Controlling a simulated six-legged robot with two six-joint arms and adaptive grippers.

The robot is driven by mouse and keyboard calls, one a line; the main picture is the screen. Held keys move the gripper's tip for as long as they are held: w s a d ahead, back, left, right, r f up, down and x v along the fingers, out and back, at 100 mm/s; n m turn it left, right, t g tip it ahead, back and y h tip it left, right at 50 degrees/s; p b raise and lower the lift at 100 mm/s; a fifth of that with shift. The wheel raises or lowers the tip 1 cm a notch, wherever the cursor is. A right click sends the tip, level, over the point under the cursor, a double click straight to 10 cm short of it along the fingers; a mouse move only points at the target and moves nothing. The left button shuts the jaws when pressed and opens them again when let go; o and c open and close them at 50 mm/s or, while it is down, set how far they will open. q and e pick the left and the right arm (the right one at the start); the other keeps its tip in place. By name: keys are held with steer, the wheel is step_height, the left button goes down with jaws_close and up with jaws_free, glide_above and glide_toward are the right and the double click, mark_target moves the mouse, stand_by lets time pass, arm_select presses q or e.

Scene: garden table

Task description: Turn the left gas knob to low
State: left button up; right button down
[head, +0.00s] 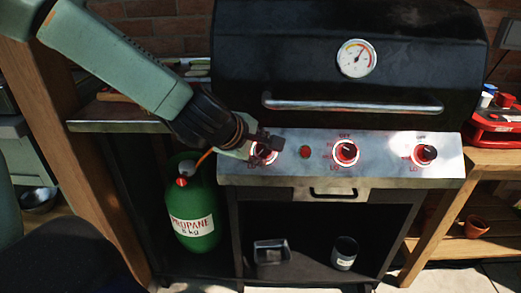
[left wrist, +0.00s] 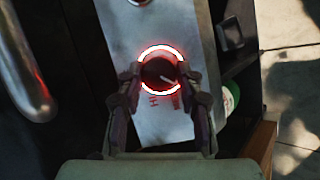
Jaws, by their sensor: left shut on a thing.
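The left gas knob (head: 263,153) is on the left of the grill's steel control panel (head: 385,170), partly hidden by my left gripper (head: 258,148) in the head view. In the left wrist view the left gas knob (left wrist: 160,73) is a dark round knob with a pale pointer line, inside a glowing red ring. The fingers of my left gripper (left wrist: 160,78) are on both sides of it, shut on it. The pointer slants toward the lower right in that view. The lettering by the knob is partly hidden. My right gripper is not in view.
A middle knob (head: 346,152) and a right knob (head: 425,154) sit on the same panel, with a red button (head: 305,152) between left and middle. The closed lid's handle (head: 350,105) runs above. A green propane bottle (head: 193,215) stands below left.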

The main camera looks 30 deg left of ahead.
arm_select(q)
steer(key=o, duration=1.2)
steer(key=shift+c, duration=0.2)
